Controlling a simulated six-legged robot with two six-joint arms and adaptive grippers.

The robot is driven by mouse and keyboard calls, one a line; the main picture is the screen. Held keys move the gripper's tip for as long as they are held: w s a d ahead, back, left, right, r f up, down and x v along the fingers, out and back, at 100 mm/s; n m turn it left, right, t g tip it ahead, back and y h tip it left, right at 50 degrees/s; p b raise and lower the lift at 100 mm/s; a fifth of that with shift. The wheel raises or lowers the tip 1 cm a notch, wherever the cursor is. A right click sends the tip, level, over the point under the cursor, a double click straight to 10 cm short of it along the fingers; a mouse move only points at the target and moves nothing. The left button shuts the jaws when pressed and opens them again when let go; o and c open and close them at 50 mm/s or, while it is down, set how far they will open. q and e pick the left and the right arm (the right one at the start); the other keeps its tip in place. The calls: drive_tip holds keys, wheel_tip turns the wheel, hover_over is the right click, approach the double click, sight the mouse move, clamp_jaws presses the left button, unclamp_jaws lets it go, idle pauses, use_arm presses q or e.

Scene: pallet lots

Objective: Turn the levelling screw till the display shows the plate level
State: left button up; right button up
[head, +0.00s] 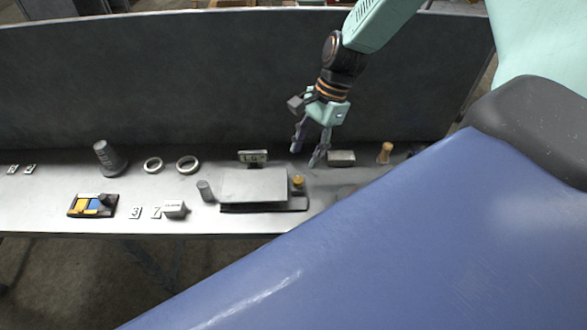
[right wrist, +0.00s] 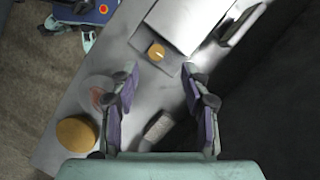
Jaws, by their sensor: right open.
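The levelling screw has a yellow-orange knob (head: 298,182) at the right end of a dark base. It also shows in the right wrist view (right wrist: 156,52), with a pale mark on top. The grey plate (head: 252,185) lies beside it on the left. A small display (head: 253,156) stands behind the plate; its characters are too small to read surely. My right gripper (head: 307,156) is open and empty, pointing down above the bench behind and near the knob. In the right wrist view its fingertips (right wrist: 160,74) are apart, with the knob beyond them. My left gripper is not in view.
A grey block (head: 341,158) and a wooden peg (head: 386,152) stand right of the gripper. A dark cylinder (head: 110,158), two rings (head: 187,164), number tiles (head: 135,212) and a coloured tray (head: 75,212) lie left. A dark panel (head: 200,85) rises behind the bench.

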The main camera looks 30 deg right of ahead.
sight(299, 179)
drive_tip(key=f, duration=0.2)
drive_tip(key=s+f+b, duration=0.1)
drive_tip(key=f, duration=0.1)
drive_tip(key=shift+a+f+b, duration=0.2)
drive_tip(key=shift+b, duration=0.1)
drive_tip(key=shift+w+a+f+b, duration=0.1)
drive_tip(key=shift+a+f+b, duration=0.15)
drive_tip(key=shift+f, duration=0.25)
drive_tip(key=shift+w+a+f+b, duration=0.1)
drive_tip(key=shift+a+f, duration=0.25)
drive_tip(key=shift+f, duration=0.1)
drive_tip(key=shift+a+f, duration=0.3)
drive_tip(key=shift+a, duration=0.1)
drive_tip(key=shift+s+d, duration=0.25)
drive_tip(key=shift+d, duration=0.05)
drive_tip(key=shift+w+a, duration=0.25)
drive_tip(key=shift+w, duration=0.05)
drive_tip(key=c, duration=0.4)
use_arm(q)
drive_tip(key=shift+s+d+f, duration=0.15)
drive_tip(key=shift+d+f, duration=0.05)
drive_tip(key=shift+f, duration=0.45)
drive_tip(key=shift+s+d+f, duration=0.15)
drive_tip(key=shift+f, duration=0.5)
use_arm(e)
drive_tip(key=shift+s+d, duration=0.1)
drive_tip(key=shift+s, duration=0.05)
clamp_jaws()
